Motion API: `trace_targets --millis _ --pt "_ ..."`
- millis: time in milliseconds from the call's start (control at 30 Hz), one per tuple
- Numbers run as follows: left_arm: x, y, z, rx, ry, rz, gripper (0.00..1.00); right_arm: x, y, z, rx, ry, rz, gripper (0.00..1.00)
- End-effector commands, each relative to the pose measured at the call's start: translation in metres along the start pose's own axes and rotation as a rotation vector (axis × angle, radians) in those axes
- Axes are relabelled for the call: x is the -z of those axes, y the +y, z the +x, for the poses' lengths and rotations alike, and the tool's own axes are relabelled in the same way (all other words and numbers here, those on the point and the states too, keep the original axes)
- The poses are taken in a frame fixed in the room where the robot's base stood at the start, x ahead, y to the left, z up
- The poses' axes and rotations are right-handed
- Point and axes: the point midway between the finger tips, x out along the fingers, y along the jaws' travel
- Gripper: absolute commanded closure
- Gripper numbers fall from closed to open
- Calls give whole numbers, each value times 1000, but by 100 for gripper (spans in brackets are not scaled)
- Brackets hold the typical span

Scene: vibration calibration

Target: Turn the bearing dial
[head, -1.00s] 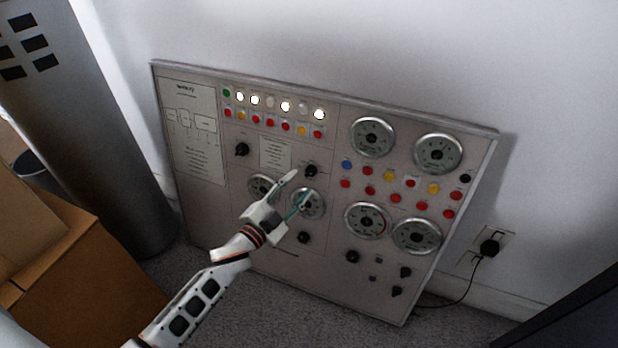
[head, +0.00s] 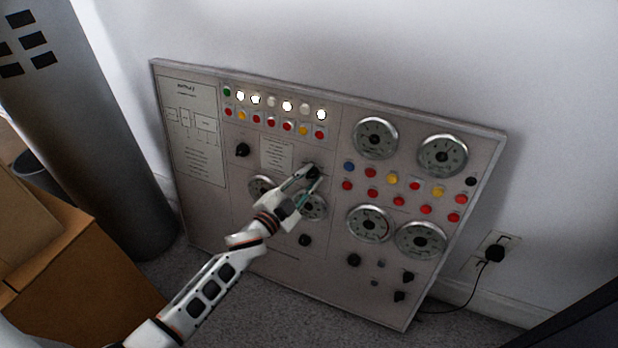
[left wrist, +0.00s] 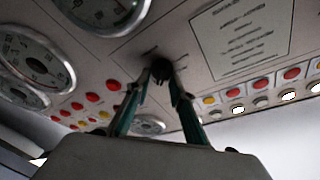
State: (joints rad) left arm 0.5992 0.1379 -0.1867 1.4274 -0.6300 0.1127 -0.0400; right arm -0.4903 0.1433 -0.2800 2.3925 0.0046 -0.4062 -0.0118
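The panel (head: 290,258) leans against the wall and carries several black dials; their labels are too small to read, so I cannot tell by name which is the bearing dial. My left gripper (head: 313,174) is at the black dial (head: 312,171) right of the small printed sheet. In the left wrist view this dial (left wrist: 160,68) sits between the two fingertips (left wrist: 162,76), which have closed in and appear to press its sides. The fingers partly hide it. My right gripper is not in view.
Round gauges (head: 375,138), coloured buttons (head: 392,178) and other black dials (head: 305,240) surround the gripper closely. A cardboard box (head: 85,270) and a grey cylinder (head: 95,130) stand left. A plug (head: 494,253) is in the wall at right.

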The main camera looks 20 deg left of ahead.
Motion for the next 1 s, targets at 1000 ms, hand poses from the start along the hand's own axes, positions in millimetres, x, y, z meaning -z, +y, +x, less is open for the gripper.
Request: trace_targets --millis 1000 --pt "1 -3 0 159 0 -550 99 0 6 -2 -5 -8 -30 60"
